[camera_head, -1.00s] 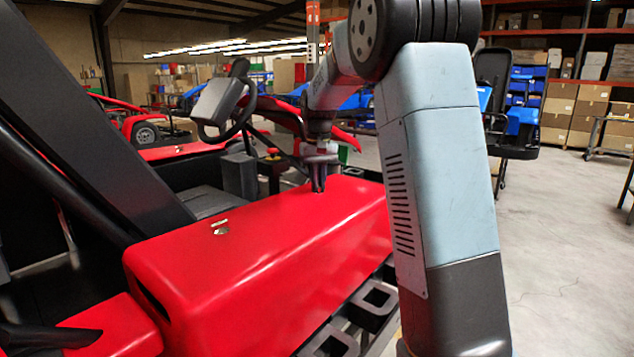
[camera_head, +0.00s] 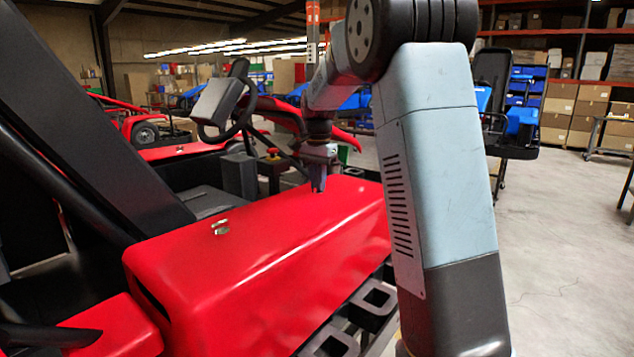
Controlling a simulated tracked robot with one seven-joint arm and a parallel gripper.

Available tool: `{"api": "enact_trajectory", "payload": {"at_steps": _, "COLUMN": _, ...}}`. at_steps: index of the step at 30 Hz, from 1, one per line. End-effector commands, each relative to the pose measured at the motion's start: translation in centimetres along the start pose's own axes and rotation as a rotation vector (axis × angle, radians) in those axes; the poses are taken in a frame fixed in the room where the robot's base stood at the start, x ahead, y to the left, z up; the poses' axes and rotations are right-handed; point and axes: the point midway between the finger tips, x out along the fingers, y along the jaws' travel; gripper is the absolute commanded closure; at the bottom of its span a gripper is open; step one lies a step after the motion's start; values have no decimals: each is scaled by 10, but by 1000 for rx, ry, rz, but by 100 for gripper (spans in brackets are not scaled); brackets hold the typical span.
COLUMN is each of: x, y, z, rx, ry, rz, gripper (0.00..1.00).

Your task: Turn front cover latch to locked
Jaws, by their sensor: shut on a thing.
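The red cover (camera_head: 260,260) of the kart lies in front of me, long and box-shaped. A small metal latch (camera_head: 220,228) sits on its top toward the left. My gripper (camera_head: 318,188) points down at the far right part of the cover's top. Its fingers are closed together at the cover's surface. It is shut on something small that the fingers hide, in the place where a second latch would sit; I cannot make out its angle.
A steering wheel (camera_head: 228,108) and a black seat frame stand behind and left of the cover. A red button on a post (camera_head: 272,153) is close behind my gripper. Dark metal frame parts (camera_head: 372,302) lie along the cover's right side. Open floor (camera_head: 560,240) is at the right.

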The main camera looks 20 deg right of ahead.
Motion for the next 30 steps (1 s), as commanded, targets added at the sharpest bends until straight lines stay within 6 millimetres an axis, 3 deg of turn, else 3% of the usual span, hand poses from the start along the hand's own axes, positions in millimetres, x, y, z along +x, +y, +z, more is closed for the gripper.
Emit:
{"api": "enact_trajectory", "payload": {"at_steps": 10, "x": 0, "y": 1, "z": 0, "rx": 102, "ry": -1, "rz": 2, "gripper": 100}}
{"api": "enact_trajectory", "payload": {"at_steps": 23, "x": 0, "y": 1, "z": 0, "rx": 111, "ry": -1, "rz": 2, "gripper": 100}}
{"api": "enact_trajectory", "payload": {"at_steps": 24, "x": 0, "y": 1, "z": 0, "rx": 111, "ry": -1, "rz": 2, "gripper": 88}}
{"api": "enact_trajectory", "payload": {"at_steps": 30, "x": 0, "y": 1, "z": 0, "rx": 110, "ry": 0, "rz": 1, "gripper": 68}}
